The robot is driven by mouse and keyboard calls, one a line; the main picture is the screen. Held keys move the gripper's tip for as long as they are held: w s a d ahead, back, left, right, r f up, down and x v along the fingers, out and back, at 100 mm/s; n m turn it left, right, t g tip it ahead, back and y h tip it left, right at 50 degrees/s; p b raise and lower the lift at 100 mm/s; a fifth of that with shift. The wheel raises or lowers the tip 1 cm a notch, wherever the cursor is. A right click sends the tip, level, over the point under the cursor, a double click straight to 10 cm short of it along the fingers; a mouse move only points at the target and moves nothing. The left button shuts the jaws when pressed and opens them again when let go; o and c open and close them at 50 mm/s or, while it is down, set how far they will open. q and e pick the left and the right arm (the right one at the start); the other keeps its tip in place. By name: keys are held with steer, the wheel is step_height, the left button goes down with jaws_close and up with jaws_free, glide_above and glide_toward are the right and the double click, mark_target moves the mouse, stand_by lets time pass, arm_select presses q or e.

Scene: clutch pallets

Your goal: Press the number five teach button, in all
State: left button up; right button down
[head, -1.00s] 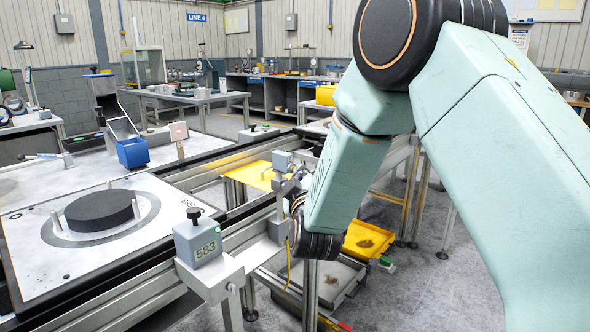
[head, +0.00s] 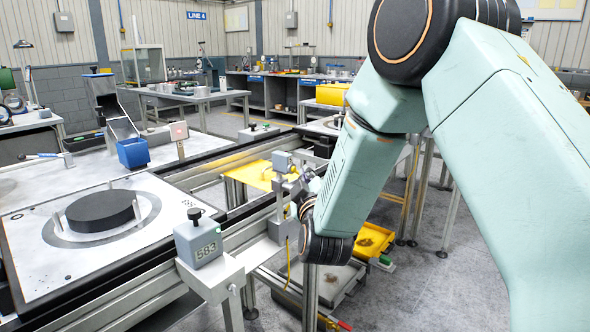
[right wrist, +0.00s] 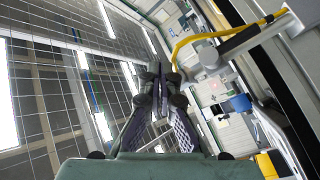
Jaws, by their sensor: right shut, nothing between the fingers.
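No button marked five can be made out. My right gripper (head: 308,181) is beside that post, partly hidden by my wrist. In the right wrist view the gripper (right wrist: 157,77) is shut and empty. A grey fixture (right wrist: 208,58) with a yellow cable (right wrist: 212,36) is just right of the fingertips, apart from them in the picture. My left gripper is out of view.
A white pallet (head: 40,265) carrying a black disc (head: 101,210) lies on the conveyor at left. A blue bin (head: 132,153) stands behind it. Yellow trays (head: 262,175) sit beyond the rail. Open floor is at lower right.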

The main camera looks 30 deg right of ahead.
steer(key=s, duration=0.1)
steer(key=s+d+p, duration=0.1)
steer(key=s, duration=0.1)
steer(key=s+d, duration=0.1)
steer(key=shift+s+p, duration=0.3)
steer(key=shift+p, duration=0.05)
stand_by(0.8)
steer(key=s+a+f+m+g+y, duration=0.2)
steer(key=s+a+f+g, duration=0.15)
steer(key=f, duration=0.45)
steer(key=s+a+f+m+g+y, duration=0.2)
steer(key=s+a+f, duration=0.15)
steer(key=f, duration=0.35)
steer(key=s+a+f+m+g+y, duration=0.2)
steer(key=s+f+g, duration=0.15)
steer(key=f, duration=0.45)
steer(key=s+a+f+g, duration=0.2)
steer(key=s+f+g, duration=0.2)
steer(key=s, duration=0.9)
steer(key=s+a+f+g+y, duration=0.1)
steer(key=s+f+g, duration=0.3)
steer(key=s+f, duration=0.6)
steer(key=s+a, duration=0.1)
steer(key=s, duration=0.3)
steer(key=shift+s+a+f+y, duration=0.15)
steer(key=shift+s+a+y, duration=0.05)
steer(key=shift+s+y, duration=0.1)
